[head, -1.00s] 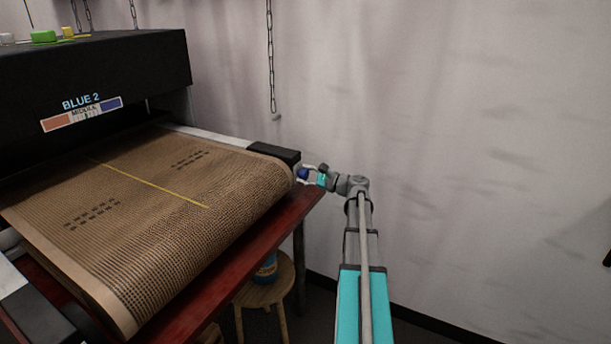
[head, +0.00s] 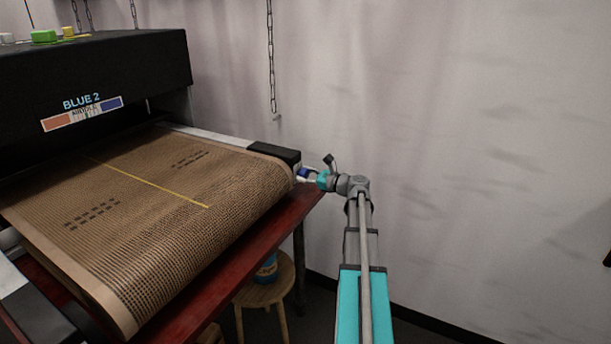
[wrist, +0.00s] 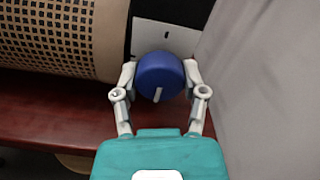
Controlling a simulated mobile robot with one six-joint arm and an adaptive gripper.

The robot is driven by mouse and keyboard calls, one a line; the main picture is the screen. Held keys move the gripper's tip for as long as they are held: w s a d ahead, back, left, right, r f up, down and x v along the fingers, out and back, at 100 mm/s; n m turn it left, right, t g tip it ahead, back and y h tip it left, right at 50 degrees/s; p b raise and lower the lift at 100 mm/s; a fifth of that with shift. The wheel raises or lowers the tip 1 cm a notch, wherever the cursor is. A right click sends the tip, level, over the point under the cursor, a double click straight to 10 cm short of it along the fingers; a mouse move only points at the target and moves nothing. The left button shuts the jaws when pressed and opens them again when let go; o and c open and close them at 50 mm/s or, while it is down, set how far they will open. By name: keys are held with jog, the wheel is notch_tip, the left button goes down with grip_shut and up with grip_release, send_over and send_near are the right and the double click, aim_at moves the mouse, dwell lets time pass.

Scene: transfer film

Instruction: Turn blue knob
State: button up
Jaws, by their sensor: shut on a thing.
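The blue knob (wrist: 160,72) is round, with a white pointer line running from its middle toward the lower edge in the wrist view. It sits on the light end plate (wrist: 148,36) of the conveyor dryer's side. My gripper (wrist: 160,82) is shut on the knob, with one grey finger on its left side and one on its right.
The dryer's brown mesh belt (head: 150,200) lies left of the knob, above a dark red frame (head: 230,265). A pale wall (head: 470,150) stands close on the right. A wooden stool (head: 265,290) with a blue container (head: 266,268) is below.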

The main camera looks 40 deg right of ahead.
jog(key=o, duration=1.1)
jog(key=shift+o, duration=0.2)
jog(key=v, duration=1.2)
jog(key=shift+f, duration=0.1)
